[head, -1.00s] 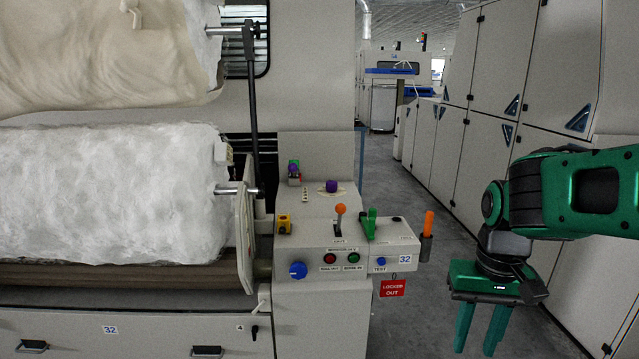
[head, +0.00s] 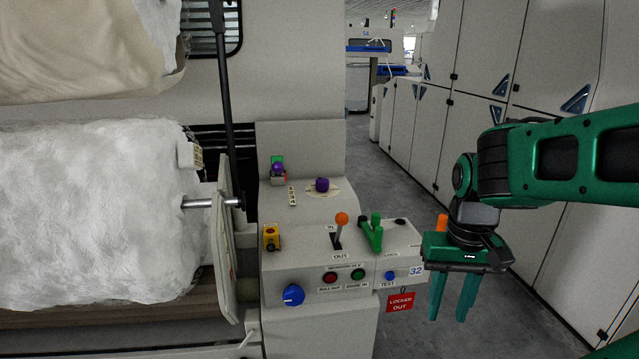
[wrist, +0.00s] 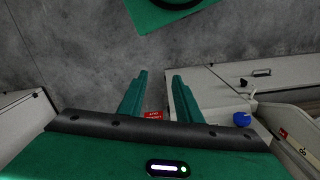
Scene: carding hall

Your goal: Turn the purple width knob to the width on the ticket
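The purple width knob (head: 322,185) sits on a pale dial plate on the sloped upper face of the control console (head: 350,262). Its pointer setting is too small to read. A second small purple knob (head: 278,168) sits on a green and red fitting at the panel's upper left. A yellow tag or box (head: 196,158) by the roll's end has marks I cannot read; I cannot tell whether it is the ticket. My gripper (head: 454,296) hangs fingers down, right of the console and apart from the knob. Its fingers (wrist: 158,95) are apart with nothing between them.
An orange-knobbed lever (head: 341,219), a green lever (head: 375,232), a blue knob (head: 293,295) and a yellow switch box (head: 271,238) crowd the console. A red "locked out" tag (head: 400,301) hangs at its right. The large white roll (head: 90,215) fills the left. Aisle floor (head: 385,170) is clear.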

